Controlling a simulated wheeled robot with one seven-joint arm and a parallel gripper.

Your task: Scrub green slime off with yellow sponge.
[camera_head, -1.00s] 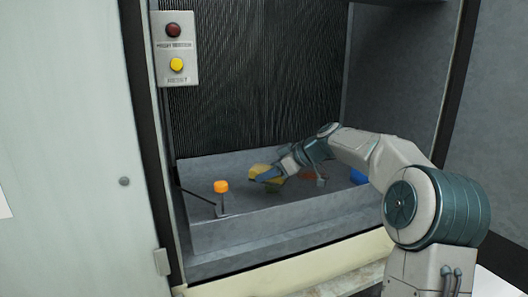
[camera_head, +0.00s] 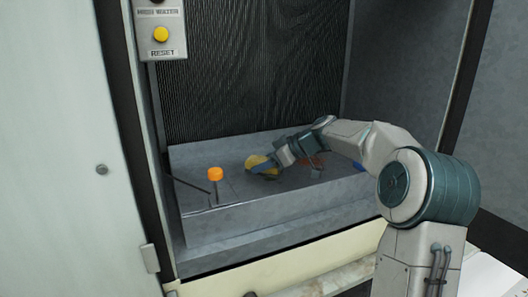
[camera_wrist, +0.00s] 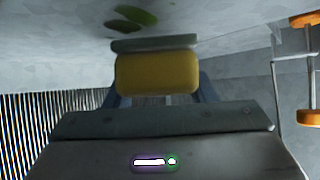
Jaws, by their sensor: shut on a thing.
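My gripper (camera_head: 261,167) is shut on the yellow sponge (camera_head: 259,161), inside the grey basin at the bottom of the cooler. In the wrist view the sponge (camera_wrist: 157,74) sits between my two fingers. Green slime (camera_wrist: 135,17) shows as dark green patches on the grey surface just beyond the sponge. A grey-green strip lies right along the sponge's far edge; I cannot tell what it is. The slime is not distinguishable in the head view, and the gripper partly covers the sponge there.
The grey basin (camera_head: 290,228) has a raised front wall. An orange-capped float (camera_head: 215,174) on a rod stands left of my gripper. A reddish thing (camera_head: 308,161) and a blue thing (camera_head: 359,167) lie to the right. A panel with a yellow reset button (camera_head: 161,35) hangs upper left.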

